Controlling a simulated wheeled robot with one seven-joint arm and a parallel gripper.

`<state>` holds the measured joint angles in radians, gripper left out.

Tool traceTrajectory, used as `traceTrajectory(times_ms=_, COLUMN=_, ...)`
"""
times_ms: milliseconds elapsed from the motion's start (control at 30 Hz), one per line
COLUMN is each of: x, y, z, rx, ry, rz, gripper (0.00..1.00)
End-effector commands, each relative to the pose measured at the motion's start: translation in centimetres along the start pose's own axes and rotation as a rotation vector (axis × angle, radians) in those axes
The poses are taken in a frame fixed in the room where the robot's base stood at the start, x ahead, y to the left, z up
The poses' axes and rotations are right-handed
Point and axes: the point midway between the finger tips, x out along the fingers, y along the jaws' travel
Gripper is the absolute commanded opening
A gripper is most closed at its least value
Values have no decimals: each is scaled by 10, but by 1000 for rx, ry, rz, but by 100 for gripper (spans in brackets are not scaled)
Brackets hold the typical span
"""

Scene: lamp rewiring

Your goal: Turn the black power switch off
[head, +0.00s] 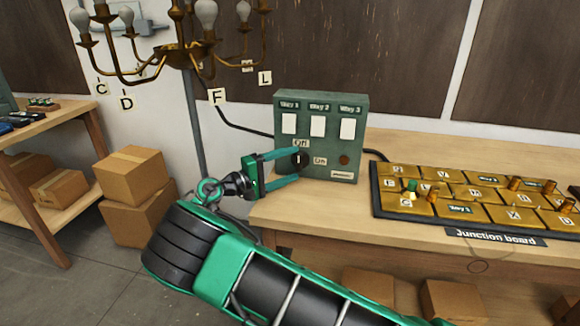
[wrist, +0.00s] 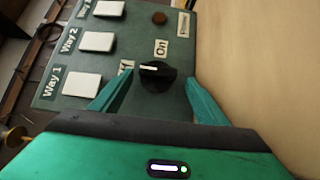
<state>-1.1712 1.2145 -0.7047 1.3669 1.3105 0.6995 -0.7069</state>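The black power switch (head: 299,160) is a round knob on the front of a green switch box (head: 340,108). Its white mark points up at the "Off" label (head: 302,143), with the "On" label (head: 320,160) to its right. In the wrist view the knob (wrist: 158,78) has its mark pointing left, towards the partly hidden "Off" label. My gripper (head: 299,164) is open at the box, one finger above and one below the knob. In the wrist view a gap shows between the knob and each finger.
White switches (head: 318,126) marked Way 1 to Way 3 sit above the knob, with a dark red round light (head: 344,160) to its right. The junction board (head: 472,232) lies right on the workbench (head: 300,210). A brass chandelier (head: 180,55) hangs at upper left.

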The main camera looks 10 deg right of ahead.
Motion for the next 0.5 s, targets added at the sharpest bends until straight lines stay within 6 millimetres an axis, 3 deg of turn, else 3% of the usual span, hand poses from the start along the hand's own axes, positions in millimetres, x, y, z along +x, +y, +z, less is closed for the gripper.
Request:
traceTrajectory(times_ms=300, x=0, y=2, z=1, rx=4, ry=-6, rz=3, gripper=67)
traceTrajectory(times_ms=500, x=-23, y=2, z=0, rx=5, ry=-4, rz=4, gripper=67)
